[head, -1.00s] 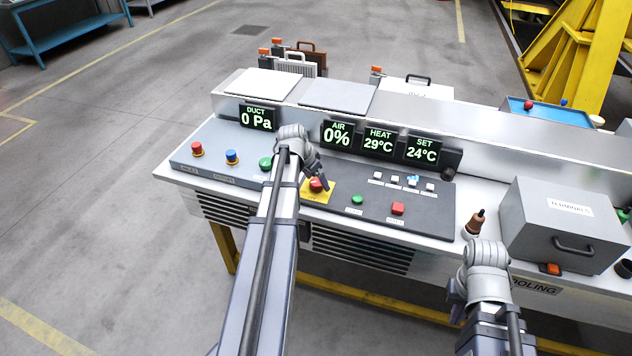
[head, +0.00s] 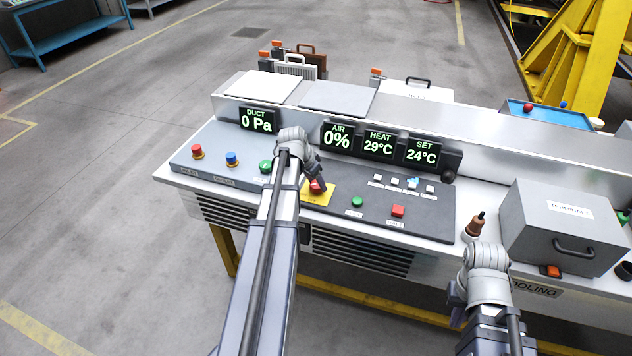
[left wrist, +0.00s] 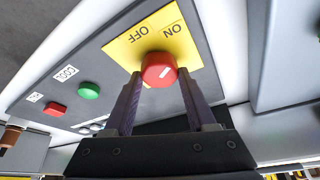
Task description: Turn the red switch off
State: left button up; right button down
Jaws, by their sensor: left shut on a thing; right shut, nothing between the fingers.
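The red switch (head: 317,187) is a round red knob on a yellow plate (head: 322,198) on the dark panel of the bench.
A green button (head: 357,202) and a red square button (head: 398,211) sit right of the switch. Displays (head: 336,136) stand behind. Red, blue and green buttons (head: 232,158) lie on the left panel. A brown bottle (head: 475,225) and grey box (head: 562,228) stand at the right.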

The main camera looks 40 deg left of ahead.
pick_arm(q)
jog(key=n+y, duration=0.1)
jog(key=n, duration=0.2)
jog(key=shift+d, duration=0.1)
jog(key=n+y, duration=0.1)
jog(key=n, duration=0.2)
jog(key=shift+n+y, duration=0.3)
jog(key=n+g+y, duration=0.1)
jog(key=n, duration=0.4)
jog(key=shift+w, duration=0.1)
jog(key=shift+n+g+y, duration=0.3)
jog(key=o, duration=1.4)
jog(key=shift+c, duration=0.2)
jog(key=shift+d+r, duration=0.1)
